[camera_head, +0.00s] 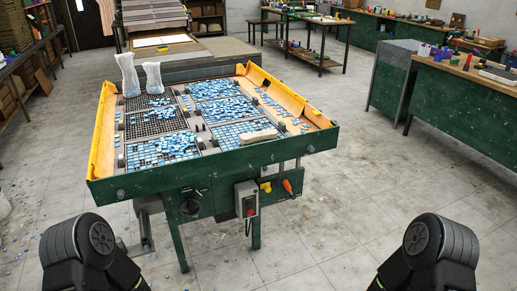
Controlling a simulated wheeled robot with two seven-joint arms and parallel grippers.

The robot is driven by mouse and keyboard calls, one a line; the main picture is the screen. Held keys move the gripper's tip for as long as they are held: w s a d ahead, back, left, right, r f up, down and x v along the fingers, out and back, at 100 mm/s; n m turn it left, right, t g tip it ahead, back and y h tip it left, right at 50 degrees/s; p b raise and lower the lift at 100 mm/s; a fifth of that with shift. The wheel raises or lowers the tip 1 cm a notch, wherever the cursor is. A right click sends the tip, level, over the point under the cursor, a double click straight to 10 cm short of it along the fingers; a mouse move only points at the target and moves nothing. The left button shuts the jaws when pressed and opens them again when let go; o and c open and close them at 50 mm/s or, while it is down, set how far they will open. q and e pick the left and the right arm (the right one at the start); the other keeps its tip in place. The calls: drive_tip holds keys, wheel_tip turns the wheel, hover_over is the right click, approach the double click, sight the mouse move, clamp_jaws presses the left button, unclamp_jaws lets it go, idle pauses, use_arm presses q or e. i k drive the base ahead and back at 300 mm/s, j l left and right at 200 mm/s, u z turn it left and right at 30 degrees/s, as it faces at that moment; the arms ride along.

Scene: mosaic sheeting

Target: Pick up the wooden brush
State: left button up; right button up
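A pale wooden block-like object (258,137), which looks like the wooden brush, lies near the front right of the mosaic table. It rests at the edge of a grid holding blue tiles. Its bristles cannot be made out. The mosaic table (225,167) has a green front and yellow side rails and stands ahead of me. Dark parts of my two arms show at the bottom left and bottom right corners, well short of the table. Neither of my grippers is in view.
Two clear bags (129,75) stand at the table's back left. Blue tiles lie over several grids. A control box (246,198) hangs on the table's front. The floor (345,215) before the table is open.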

sight(248, 138)
drive_tip(key=i+l+z, duration=0.25)
drive_tip(key=i, duration=0.55)
drive_tip(key=i+z, duration=0.2)
drive_tip(key=i, duration=0.55)
